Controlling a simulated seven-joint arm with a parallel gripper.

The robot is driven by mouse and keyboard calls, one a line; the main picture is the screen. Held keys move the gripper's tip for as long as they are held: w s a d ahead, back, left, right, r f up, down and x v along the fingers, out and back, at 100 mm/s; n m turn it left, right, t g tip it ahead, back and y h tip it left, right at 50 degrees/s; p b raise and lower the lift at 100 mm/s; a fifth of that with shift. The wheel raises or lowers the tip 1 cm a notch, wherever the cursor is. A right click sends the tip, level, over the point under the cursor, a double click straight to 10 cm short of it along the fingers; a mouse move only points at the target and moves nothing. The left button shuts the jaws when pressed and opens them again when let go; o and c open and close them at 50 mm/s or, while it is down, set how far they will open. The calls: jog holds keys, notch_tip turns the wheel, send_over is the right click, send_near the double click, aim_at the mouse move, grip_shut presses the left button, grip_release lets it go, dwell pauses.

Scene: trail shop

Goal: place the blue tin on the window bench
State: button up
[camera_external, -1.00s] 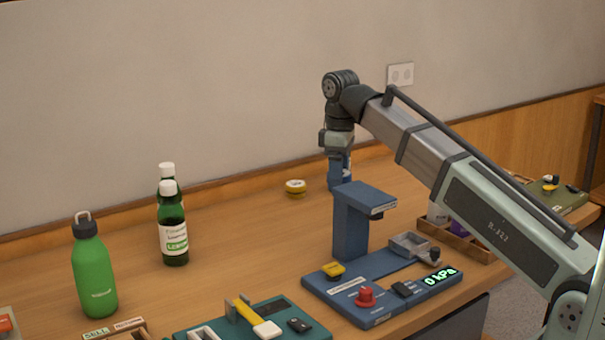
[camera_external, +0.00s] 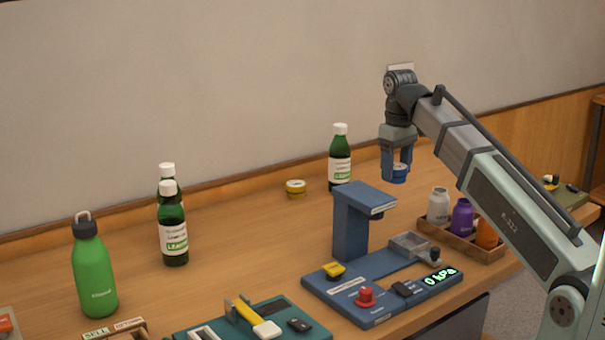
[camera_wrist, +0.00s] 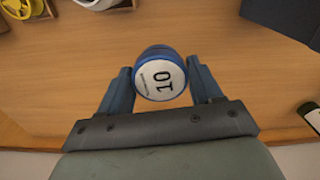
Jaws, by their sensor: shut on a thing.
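My gripper (camera_external: 397,172) is shut on the blue tin (camera_external: 400,171) and holds it above the wooden bench, right of the far green bottle. In the wrist view, the tin (camera_wrist: 161,76) sits between the two blue fingers of my gripper (camera_wrist: 162,88). No surface in view can be told for sure as the window bench.
A green bottle with a white cap (camera_external: 340,160) stands left of my gripper. A yellow tin (camera_external: 295,188) lies near the wall. A blue press (camera_external: 352,225) and a wooden tray (camera_external: 462,239) of small bottles stand in front. Bare wood lies between.

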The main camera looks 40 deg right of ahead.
jog(key=m, duration=0.1)
send_over(406, 220)
jog(key=s, duration=0.1)
jog(key=f, duration=0.2)
jog(key=shift+w+f, duration=0.15)
jog(key=shift+f, duration=1.55)
jog(key=shift+w+f, duration=0.2)
jog(key=shift+f, duration=1.5)
jog(key=shift+w+f, duration=0.15)
jog(key=shift+f, duration=1.55)
jog(key=o, duration=0.6)
jog(key=shift+f, duration=0.15)
jog(key=shift+c, duration=0.2)
jog(key=o, duration=0.5)
